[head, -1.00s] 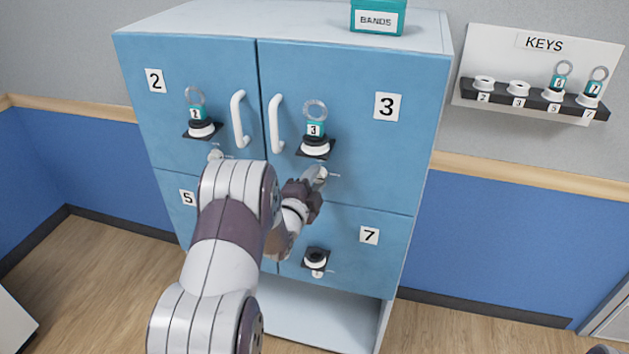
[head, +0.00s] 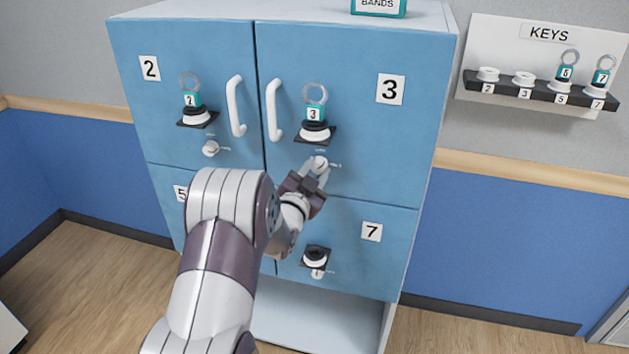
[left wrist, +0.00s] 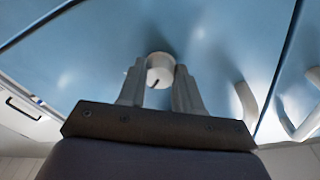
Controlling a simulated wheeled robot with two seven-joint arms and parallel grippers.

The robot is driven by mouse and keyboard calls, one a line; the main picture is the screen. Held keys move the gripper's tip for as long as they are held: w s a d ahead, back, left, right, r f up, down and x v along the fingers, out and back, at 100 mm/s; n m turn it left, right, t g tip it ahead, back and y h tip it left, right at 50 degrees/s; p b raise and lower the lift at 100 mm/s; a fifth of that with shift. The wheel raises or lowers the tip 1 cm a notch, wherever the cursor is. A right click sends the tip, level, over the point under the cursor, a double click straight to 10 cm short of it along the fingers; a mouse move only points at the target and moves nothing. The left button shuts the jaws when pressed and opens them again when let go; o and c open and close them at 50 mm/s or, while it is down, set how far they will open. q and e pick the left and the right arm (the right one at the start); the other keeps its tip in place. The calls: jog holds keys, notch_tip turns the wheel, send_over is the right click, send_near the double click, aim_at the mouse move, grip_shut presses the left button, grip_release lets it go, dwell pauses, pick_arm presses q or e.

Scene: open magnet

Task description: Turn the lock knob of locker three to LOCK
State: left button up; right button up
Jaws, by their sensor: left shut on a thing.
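Locker three (head: 366,130) is a blue door marked 3, closed, with a white vertical handle. Its lock knob (head: 320,162) is a small white round knob below the key holder. It also shows in the left wrist view (left wrist: 160,68), between the fingertips, with a dark mark on its face. My left gripper (head: 316,174) is at the knob, its fingers on either side and shut on it. The key with tag 3 (head: 314,113) stands upright in the dark holder above. The small lettering beside the knob is too small to read. My right gripper is not in view.
Locker two (head: 190,95) is at left, with its own key, handle and knob. Locker seven (head: 372,232) is below, with an empty key holder (head: 316,257). A key rack (head: 540,92) hangs on the wall at right. A teal BANDS box (head: 378,6) sits on top.

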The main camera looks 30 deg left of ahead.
pick_arm(q)
jog(key=n+b, duration=0.1)
jog(key=n, duration=0.1)
jog(key=n+b, duration=0.1)
jog(key=n, duration=0.1)
jog(key=n+y+b, duration=0.1)
jog(key=n, duration=0.1)
jog(key=shift+d+f+b, duration=0.1)
jog(key=shift+f+b, duration=0.2)
jog(key=shift+d+r+n+y+b, duration=0.15)
jog(key=shift+n+b, duration=0.4)
jog(key=shift+n, duration=0.6)
jog(key=shift+a+n+y+b, duration=0.1)
jog(key=shift+n+y+b, duration=0.3)
jog(key=shift+n, duration=0.75)
jog(key=o, duration=1)
jog(key=shift+o, duration=0.2)
jog(key=b+v, duration=0.1)
jog(key=v, duration=1.1)
jog(key=shift+s, duration=0.25)
